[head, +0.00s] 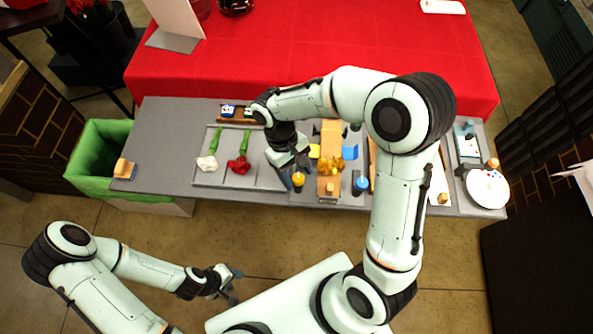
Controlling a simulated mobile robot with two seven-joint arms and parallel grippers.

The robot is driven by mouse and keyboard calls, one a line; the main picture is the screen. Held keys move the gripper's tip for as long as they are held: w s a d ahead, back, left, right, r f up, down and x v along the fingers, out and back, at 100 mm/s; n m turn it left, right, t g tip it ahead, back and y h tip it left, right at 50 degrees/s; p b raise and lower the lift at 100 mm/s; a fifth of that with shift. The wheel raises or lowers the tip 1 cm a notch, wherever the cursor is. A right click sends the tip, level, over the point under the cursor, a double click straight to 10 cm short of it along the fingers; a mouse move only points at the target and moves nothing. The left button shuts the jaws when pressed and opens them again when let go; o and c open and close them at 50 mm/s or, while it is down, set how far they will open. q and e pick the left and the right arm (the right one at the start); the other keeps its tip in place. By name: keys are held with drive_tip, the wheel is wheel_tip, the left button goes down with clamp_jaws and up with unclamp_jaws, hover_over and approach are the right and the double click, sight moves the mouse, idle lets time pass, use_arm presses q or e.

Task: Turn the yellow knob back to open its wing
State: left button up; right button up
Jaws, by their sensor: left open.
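The yellow knob (298,180) stands near the front edge of the grey worktop, left of a wooden holder (328,186). A small yellow wing (314,151) shows at the holder's left side and a blue wing (350,152) at its right. A blue knob (361,184) stands on the right. My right gripper (295,170) reaches down just behind the yellow knob; its fingers are small and partly hidden, so I cannot tell if they touch it. My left gripper (236,286) is open and empty, in front of the worktop over the floor.
Yellow flowers (337,165) lie on the holder. A grey tray (210,178) holds a white and a red flower. A green-lined bin (91,160) stands left, a white round plate (487,189) right. My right arm crosses over the right half of the worktop.

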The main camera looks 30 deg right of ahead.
use_arm(q)
drive_tip(key=shift+w+r+p, duration=0.85)
drive_tip(key=shift+w+r, duration=0.3)
drive_tip(key=shift+w, duration=0.15)
use_arm(e)
drive_tip(key=v, duration=1.3)
drive_tip(key=shift+r, duration=0.15)
drive_tip(key=shift+w, duration=0.1)
